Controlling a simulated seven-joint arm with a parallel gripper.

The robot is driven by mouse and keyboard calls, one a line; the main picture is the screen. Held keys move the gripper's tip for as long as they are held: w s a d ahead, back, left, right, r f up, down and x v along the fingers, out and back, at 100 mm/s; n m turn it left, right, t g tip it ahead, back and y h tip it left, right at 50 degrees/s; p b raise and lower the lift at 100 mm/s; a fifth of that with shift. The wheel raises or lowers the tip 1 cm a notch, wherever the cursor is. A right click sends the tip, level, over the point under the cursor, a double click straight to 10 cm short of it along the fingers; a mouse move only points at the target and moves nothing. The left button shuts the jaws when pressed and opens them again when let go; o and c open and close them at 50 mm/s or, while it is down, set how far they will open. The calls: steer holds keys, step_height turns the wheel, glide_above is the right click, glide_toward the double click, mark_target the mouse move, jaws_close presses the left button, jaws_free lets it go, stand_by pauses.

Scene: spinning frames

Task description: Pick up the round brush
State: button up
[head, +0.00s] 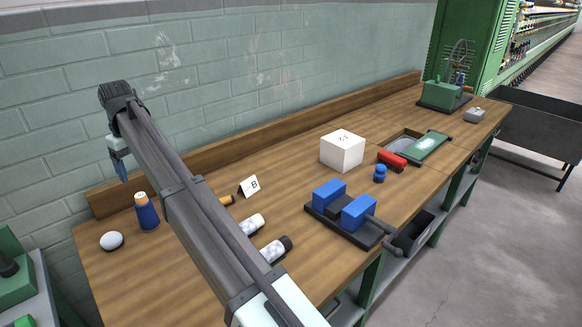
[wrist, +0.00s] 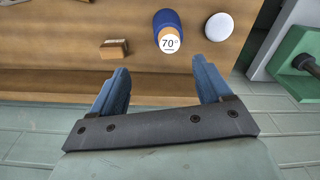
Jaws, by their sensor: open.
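I cannot tell for sure which thing is the round brush. A red rounded piece with a dark, bristly-looking edge (head: 392,161) lies at the middle right of the bench. A wooden piece (head: 227,200), partly hidden by my arm in the head view, lies near the B card; in the wrist view a small wooden block with a darker edge (wrist: 113,48) is perhaps the same thing. My gripper (head: 122,172) hangs above the bench's far left end near the wall. In the wrist view its blue fingers (wrist: 161,68) are apart with nothing between them.
The wall is close behind.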

steer(key=w+d+m+t, duration=0.1)
steer(key=w+d, duration=0.5)
steer(key=d, duration=0.3)
steer(key=w+d+m, duration=0.2)
steer(key=w+d, duration=0.4)
steer(key=d, duration=0.3)
steer(key=m+t, duration=0.3)
steer(key=m, duration=0.5)
glide_above(383, 169)
steer(key=s, duration=0.5)
step_height(383, 169, down, 4)
steer(key=x, duration=0.6)
steer(key=d+x, duration=0.1)
steer(key=x, duration=0.2)
steer(key=shift+w+f, duration=0.2)
steer(key=shift+a+x, duration=0.1)
steer(key=shift+x, duration=1.25)
steer(key=shift+a+x, duration=0.15)
steer(key=shift+x, duration=1.15)
steer(key=shift+w, duration=0.2)
